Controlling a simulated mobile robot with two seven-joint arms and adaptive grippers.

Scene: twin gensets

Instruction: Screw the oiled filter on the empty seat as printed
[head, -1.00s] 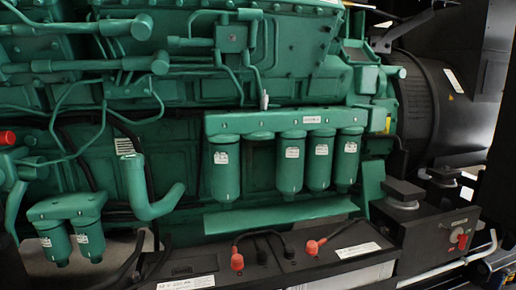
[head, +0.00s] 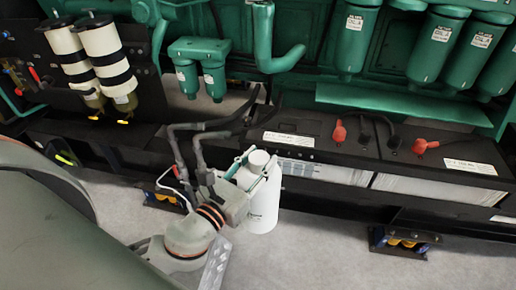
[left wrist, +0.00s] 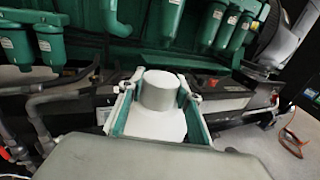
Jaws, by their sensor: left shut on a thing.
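My left gripper (head: 256,172) is shut on a white bottle (head: 262,208) with a narrower pale cap, held upright in front of the black battery boxes. In the left wrist view, the gripper's green-edged fingers (left wrist: 160,98) stand on both sides of the bottle's grey cap (left wrist: 160,88) and white shoulder (left wrist: 153,121). Green oil filters hang in a row at the upper right (head: 355,36) (head: 437,45). Between these two is a gap under a short green seat (head: 408,4), cut by the frame's top edge. No loose filter can be made out. My right gripper is out of view.
Black batteries (head: 320,130) with red terminal caps (head: 339,131) run below the engine. Two small green filters (head: 214,82) and two white-and-black cylinders (head: 105,52) are at the upper left. Grey floor (head: 320,235) is open in front.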

